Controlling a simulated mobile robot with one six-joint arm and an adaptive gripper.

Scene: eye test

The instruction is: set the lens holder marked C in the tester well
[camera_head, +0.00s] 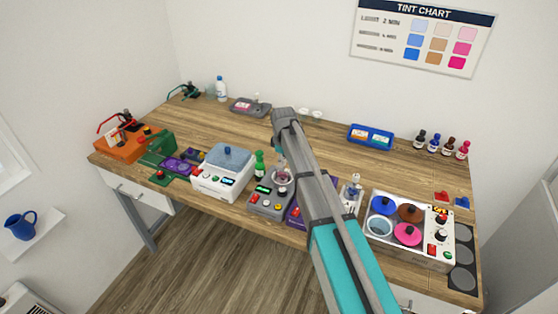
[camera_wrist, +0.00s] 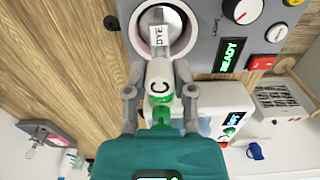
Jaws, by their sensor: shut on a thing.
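The lens holder marked C (camera_wrist: 160,72), white with a green part, is between the fingers of my gripper (camera_wrist: 159,78) in the wrist view. My gripper is shut on it. The tester (camera_wrist: 210,25) is grey, with a lit READY screen. Its round metal-rimmed well (camera_wrist: 187,20) lies just beyond the holder in that view. A pale tab lettered DYE (camera_wrist: 158,37) shows across the well opening; I cannot tell whether the holder's lower end is inside. In the head view the tester (camera_head: 262,203) stands near the front edge, and my arm partly covers that area.
A unit with coloured pots (camera_head: 440,255) is farther right.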

